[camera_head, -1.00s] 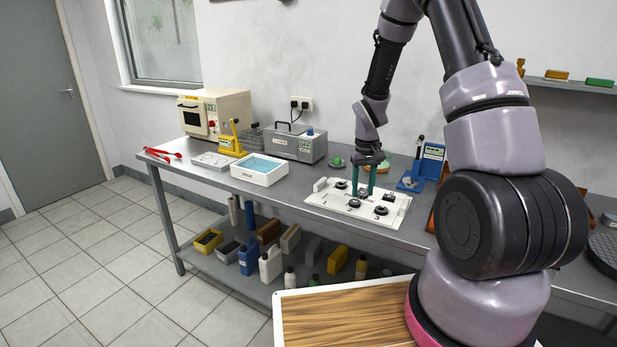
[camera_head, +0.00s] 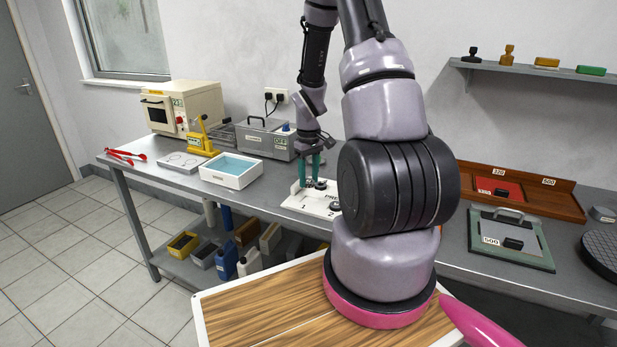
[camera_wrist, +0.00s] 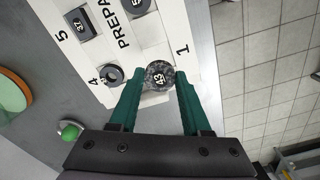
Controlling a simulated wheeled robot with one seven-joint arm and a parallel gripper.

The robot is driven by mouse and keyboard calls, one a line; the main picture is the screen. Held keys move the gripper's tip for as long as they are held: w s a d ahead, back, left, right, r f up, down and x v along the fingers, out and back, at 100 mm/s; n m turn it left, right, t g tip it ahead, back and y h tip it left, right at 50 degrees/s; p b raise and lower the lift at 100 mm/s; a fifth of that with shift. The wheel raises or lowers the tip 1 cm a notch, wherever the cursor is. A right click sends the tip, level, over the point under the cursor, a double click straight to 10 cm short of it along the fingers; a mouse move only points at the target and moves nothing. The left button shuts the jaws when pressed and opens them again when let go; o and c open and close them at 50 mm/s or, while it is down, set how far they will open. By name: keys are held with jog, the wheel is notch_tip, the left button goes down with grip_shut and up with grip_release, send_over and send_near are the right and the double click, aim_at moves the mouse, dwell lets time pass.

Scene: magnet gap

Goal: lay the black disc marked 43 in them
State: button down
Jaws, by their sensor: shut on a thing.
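The black disc marked 43 (camera_wrist: 159,76) shows in the wrist view, speckled dark with a pale number label. It sits between the green fingertips of my gripper (camera_wrist: 160,84), which is shut on it. The disc is at the end of the white numbered board (camera_wrist: 115,52), between the marks 4 and 1; I cannot tell if it is lifted. In the head view my gripper (camera_head: 309,181) points down at the left part of the board (camera_head: 292,203), and my arm hides the board's right part.
Another disc (camera_wrist: 112,75) lies near mark 4 and a dark block (camera_wrist: 83,23) near mark 5. A white tray with a blue inside (camera_head: 232,170) and a grey device (camera_head: 266,138) stand left. A red pad (camera_head: 497,190) and a green-edged plate (camera_head: 510,238) lie right.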

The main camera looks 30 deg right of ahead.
aim_at(309, 201)
jog(key=shift+s+f, duration=0.1)
jog(key=shift+f, duration=2.7)
jog(key=shift+f, duration=0.1)
jog(key=shift+c, duration=1.4)
grip_release()
jog(key=c, duration=0.5)
jog(key=shift+r, duration=2.3)
